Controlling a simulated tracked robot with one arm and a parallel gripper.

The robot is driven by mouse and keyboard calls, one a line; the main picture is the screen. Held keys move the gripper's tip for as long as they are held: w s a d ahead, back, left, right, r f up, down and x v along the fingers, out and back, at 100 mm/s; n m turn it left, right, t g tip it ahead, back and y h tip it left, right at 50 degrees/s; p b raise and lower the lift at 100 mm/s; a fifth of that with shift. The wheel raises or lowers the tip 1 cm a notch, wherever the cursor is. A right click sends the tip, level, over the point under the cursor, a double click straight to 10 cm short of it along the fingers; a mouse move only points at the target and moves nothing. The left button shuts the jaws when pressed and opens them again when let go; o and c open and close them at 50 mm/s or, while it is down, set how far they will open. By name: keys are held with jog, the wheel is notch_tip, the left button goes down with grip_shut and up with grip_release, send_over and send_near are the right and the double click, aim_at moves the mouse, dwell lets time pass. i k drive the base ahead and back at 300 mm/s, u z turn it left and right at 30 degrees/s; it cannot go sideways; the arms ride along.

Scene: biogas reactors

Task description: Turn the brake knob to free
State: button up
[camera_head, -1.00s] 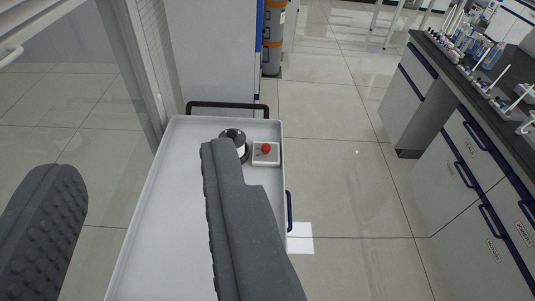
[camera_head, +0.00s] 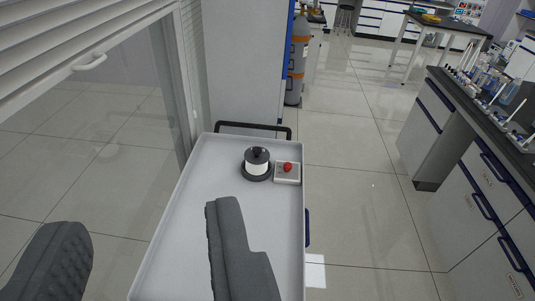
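The likely brake knob is a black round knob (camera_head: 257,155) on a white cylinder with a dark base, standing on the white cart top (camera_head: 190,225) near its far end. Its setting cannot be read from here. Beside it on the right is a small light box with a red button (camera_head: 287,167). My gripper (camera_head: 150,240) is open and empty, its two dark fingers wide apart. The right finger is over the cart top, nearer to me than the knob; the left finger is off the cart's left side.
The cart has a black rail (camera_head: 253,126) at its far end. A glass sash (camera_head: 90,120) with a white handle is on the left. A dark-topped lab bench (camera_head: 480,110) stands on the right. Gas cylinders (camera_head: 296,60) stand behind. The floor (camera_head: 365,200) between cart and bench is clear.

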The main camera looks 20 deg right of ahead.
aim_at(288, 166)
jog(key=z, duration=0.1)
jog(key=i, duration=1)
jog(key=z, duration=0.55)
